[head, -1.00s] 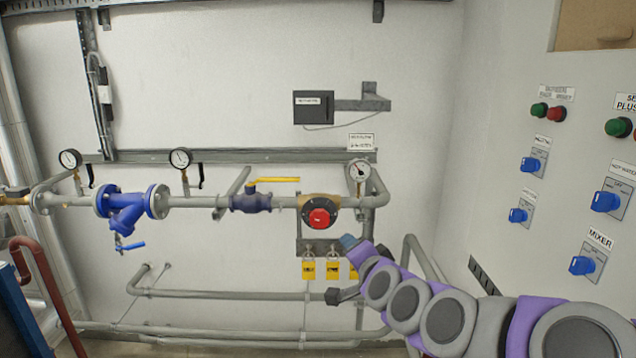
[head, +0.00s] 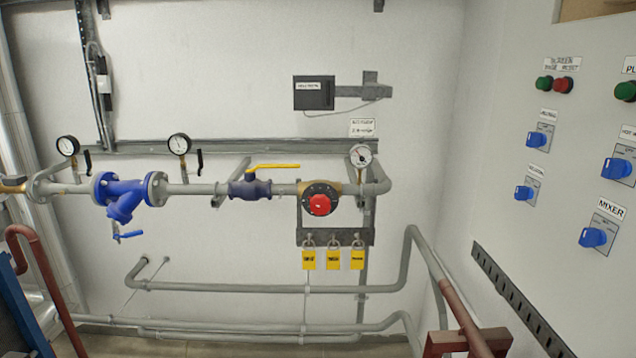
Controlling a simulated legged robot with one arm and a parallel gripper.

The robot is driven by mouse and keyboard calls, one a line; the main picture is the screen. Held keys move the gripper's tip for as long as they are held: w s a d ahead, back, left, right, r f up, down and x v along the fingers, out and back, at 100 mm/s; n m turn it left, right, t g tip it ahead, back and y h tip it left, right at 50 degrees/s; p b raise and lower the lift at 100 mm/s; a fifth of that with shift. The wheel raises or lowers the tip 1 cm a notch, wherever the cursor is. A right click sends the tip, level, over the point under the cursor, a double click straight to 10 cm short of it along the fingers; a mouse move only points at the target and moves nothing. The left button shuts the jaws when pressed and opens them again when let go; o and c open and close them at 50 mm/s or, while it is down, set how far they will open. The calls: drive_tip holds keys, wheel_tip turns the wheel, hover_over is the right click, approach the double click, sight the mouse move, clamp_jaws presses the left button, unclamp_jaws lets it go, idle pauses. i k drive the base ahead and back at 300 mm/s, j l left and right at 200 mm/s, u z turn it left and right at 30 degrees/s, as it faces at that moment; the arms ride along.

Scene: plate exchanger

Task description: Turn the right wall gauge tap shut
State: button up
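Three round gauges stand on the grey wall pipe: a left gauge (head: 68,146), a middle gauge (head: 180,144) and a right gauge (head: 360,155). The middle gauge has a tap with a black lever (head: 200,160) just right of its stem, standing about upright. The left gauge has a similar black lever (head: 87,160). No black lever is clearly visible at the right gauge. My gripper and arm are out of view.
The pipe carries a blue strainer (head: 126,196), a yellow-handled valve (head: 272,167) and a red knob (head: 319,205). Yellow padlocks (head: 333,260) hang below. A panel with blue switches (head: 593,237) is at right. Reddish-brown metalwork (head: 467,330) stands at the lower right.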

sight(200, 172)
drive_tip(key=i+u, duration=0.3)
drive_tip(key=u, duration=0.2)
drive_tip(key=i+u, duration=0.25)
drive_tip(key=u, duration=0.25)
